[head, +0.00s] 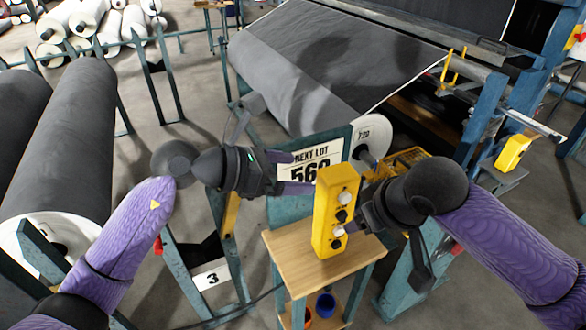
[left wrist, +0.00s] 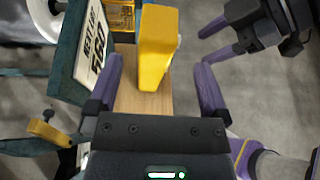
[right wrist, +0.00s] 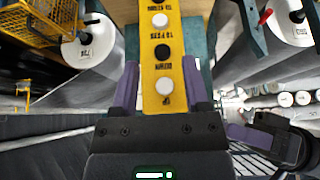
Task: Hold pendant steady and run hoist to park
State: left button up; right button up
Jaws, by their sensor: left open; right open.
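The yellow pendant (head: 323,235) is upright over a small wood-topped stand (head: 285,245); I cannot tell whether its lower end touches the top. White and black round buttons and dark lettering show on its face in the right wrist view (right wrist: 153,90). My left gripper (head: 308,172) is open at the pendant's left side. In the left wrist view the pendant (left wrist: 157,50) lies ahead, between the spread fingers. My right gripper (head: 358,205) is open on the button side; in the right wrist view its fingers lie either side of the pendant, not closed. No hoist is identifiable.
A "NEXT LOT" sign (head: 318,163) stands just behind the pendant. A roll end marked 720 (head: 371,140) and a yellow basket (head: 402,160) are behind it. Large grey rolls (head: 65,145) lie at left. Blue and orange cups (head: 325,304) sit below the stand's top.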

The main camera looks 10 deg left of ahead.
aim_at(330, 174)
pick_arm(q)
jog(key=x, duration=0.9)
jog(key=shift+w+d+f, duration=0.15)
jog(key=shift+w+d, duration=0.05)
jog(key=shift+d, duration=0.1)
grip_shut()
